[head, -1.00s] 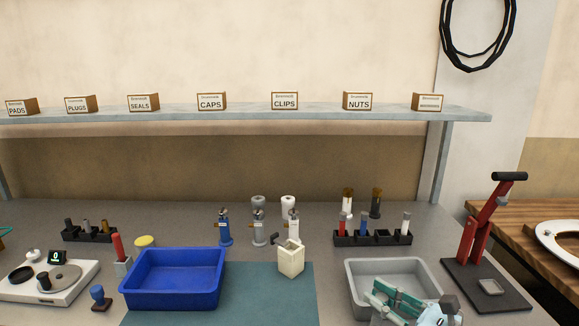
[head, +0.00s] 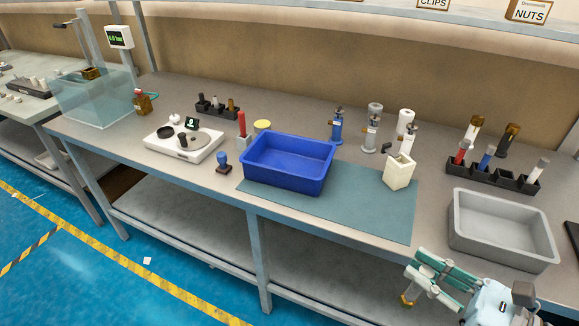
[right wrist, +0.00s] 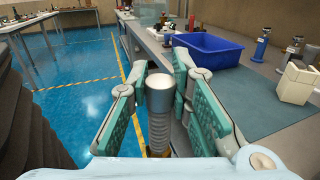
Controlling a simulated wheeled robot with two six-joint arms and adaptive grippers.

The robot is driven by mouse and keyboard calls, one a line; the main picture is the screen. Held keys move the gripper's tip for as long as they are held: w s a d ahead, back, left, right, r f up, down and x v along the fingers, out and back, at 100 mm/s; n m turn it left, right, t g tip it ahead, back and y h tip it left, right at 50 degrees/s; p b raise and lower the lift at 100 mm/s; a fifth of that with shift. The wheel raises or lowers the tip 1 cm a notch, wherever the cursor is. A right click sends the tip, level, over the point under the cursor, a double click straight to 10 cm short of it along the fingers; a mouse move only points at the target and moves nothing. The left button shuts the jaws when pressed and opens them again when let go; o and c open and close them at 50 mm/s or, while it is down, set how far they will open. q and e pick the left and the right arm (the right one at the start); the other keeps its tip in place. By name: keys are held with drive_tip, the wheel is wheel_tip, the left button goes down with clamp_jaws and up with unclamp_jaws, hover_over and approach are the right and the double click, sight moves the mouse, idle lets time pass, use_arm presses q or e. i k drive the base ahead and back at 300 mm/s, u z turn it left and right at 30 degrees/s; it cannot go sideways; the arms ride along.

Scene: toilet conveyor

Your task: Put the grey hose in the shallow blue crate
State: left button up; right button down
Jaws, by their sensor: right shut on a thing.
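The blue crate (head: 262,172) stands on the bench, on the left part of a teal mat. It also shows in the right wrist view (right wrist: 203,58), beyond my gripper, and its visible inside looks empty. My right gripper (head: 425,285) is in front of the bench's front edge, left of and in front of the grey tray. In the right wrist view my right gripper (right wrist: 158,105) is shut on the grey hose (right wrist: 159,128), a ribbed piece with a pale round end and a brass-coloured lower end. In the head view the fingers hide most of the hose. My left gripper is not in view.
A grey tray (head: 510,250) stands at the right. A cream box (head: 398,172) stands on the mat (head: 345,208), right of the crate. Bottles (head: 337,125) stand behind. A blue-handled stamp (head: 222,162) and a white scale (head: 165,145) are left. The mat's front right is clear.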

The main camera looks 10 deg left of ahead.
sight(290, 169)
drive_tip(key=u, duration=2.15)
drive_tip(key=i, duration=2.7)
drive_tip(key=z, duration=3.4)
drive_tip(key=i, duration=0.5)
drive_tip(key=u, duration=0.05)
